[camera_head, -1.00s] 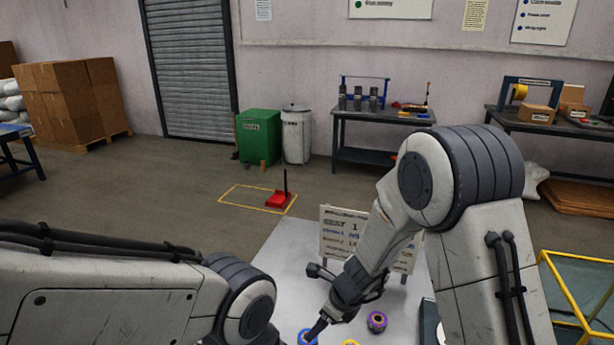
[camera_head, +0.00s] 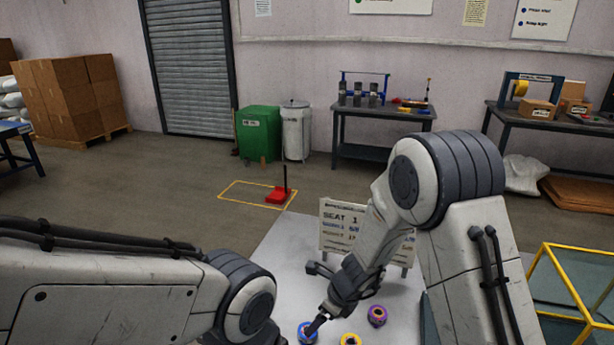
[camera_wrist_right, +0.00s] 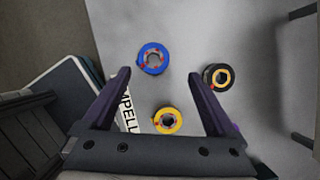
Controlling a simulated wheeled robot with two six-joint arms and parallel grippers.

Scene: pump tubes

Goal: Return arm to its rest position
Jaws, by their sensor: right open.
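My right gripper (camera_head: 317,325) reaches down over the pale table (camera_head: 290,255) in the head view. In the right wrist view the gripper (camera_wrist_right: 159,75) is open, with nothing held between its fingers. A blue ring-shaped part (camera_wrist_right: 143,58) lies just beyond the fingertips. In the head view the blue ring (camera_head: 303,335), yellow ring (camera_head: 344,341) and purple ring (camera_head: 377,322) sit at the bottom. My left gripper is out of view; only its arm shows.
A sign board (camera_head: 340,242) reading "SEAT 1" stands on the table behind my right forearm. A yellow-framed glass case (camera_head: 575,255) is at the right. A printed white label (camera_wrist_right: 128,112) lies by the left finger in the wrist view. The floor beyond the table is mostly clear.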

